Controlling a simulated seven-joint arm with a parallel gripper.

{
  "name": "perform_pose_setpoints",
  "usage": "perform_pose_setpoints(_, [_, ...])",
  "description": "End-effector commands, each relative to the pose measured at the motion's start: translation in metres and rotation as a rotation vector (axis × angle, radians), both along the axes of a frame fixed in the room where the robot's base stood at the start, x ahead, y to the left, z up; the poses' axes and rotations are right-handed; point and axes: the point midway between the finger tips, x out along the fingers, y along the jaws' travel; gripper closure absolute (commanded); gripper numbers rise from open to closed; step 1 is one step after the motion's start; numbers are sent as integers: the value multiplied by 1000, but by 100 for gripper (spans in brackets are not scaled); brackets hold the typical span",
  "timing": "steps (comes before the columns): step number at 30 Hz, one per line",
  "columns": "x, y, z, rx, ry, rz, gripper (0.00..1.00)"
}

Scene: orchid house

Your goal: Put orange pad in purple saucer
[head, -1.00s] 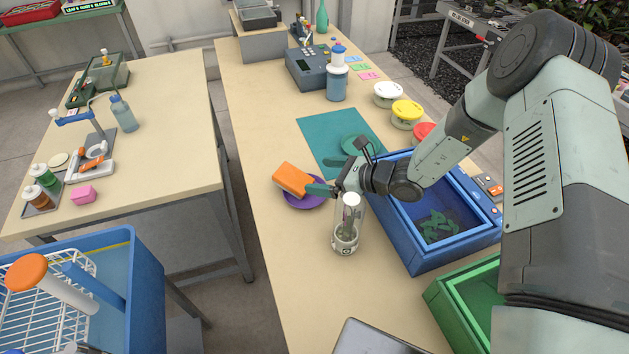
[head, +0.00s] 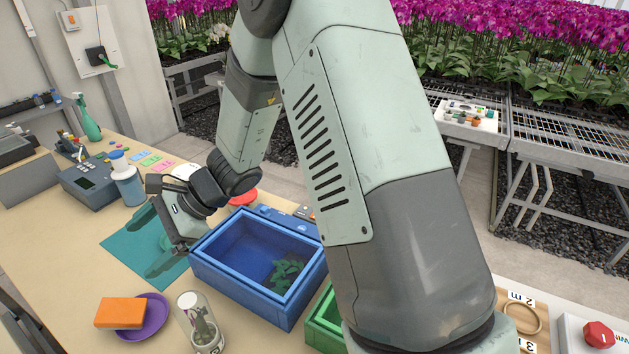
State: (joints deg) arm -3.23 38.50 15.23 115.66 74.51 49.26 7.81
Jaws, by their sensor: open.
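The orange pad (head: 120,312) lies on the purple saucer (head: 153,321) at the lower left of the head view. It covers the saucer's left part and sticks out past its left rim; the saucer's right side is bare. My gripper (head: 168,258) is apart from both, farther back over the teal mat (head: 118,244). It is open, with no object seen in it; its fingers are partly hard to make out against the mat.
A clear glass vessel (head: 200,325) stands close right of the saucer. A blue crate (head: 225,285) with green pieces inside and a green crate (head: 322,330) are farther right. A blue-capped bottle (head: 128,186) and a grey device (head: 90,184) stand behind the mat.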

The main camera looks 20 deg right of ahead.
Motion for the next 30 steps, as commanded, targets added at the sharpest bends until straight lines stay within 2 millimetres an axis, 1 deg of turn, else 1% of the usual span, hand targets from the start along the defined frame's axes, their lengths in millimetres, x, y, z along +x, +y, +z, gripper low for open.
perform_pose_setpoints(1, [-7, -13, 24, -40, -88, 56, 5])
perform_pose_setpoints(3, [-19, -33, 50, -103, -198, 138, 5])
perform_pose_setpoints(5, [-30, -50, 70, -161, -289, 205, 5])
perform_pose_setpoints(6, [-38, -63, 82, -202, -346, 247, 5])
perform_pose_setpoints(8, [-50, -81, 100, -266, -432, 308, 5])
perform_pose_setpoints(12, [-81, -128, 137, -430, -617, 434, 5])
perform_pose_setpoints(14, [-96, -148, 151, -505, -688, 484, 5])
perform_pose_setpoints(15, [-106, -162, 159, -557, -736, 515, 5])
perform_pose_setpoints(19, [-138, -205, 183, -732, -872, 605, 5])
perform_pose_setpoints(21, [-154, -227, 192, -823, -929, 643, 5])
perform_pose_setpoints(24, [-172, -252, 201, -932, -988, 680, 5])
perform_pose_setpoints(27, [-185, -269, 206, -1010, -1023, 704, 5])
perform_pose_setpoints(30, [-191, -278, 209, -1051, -1041, 718, 5])
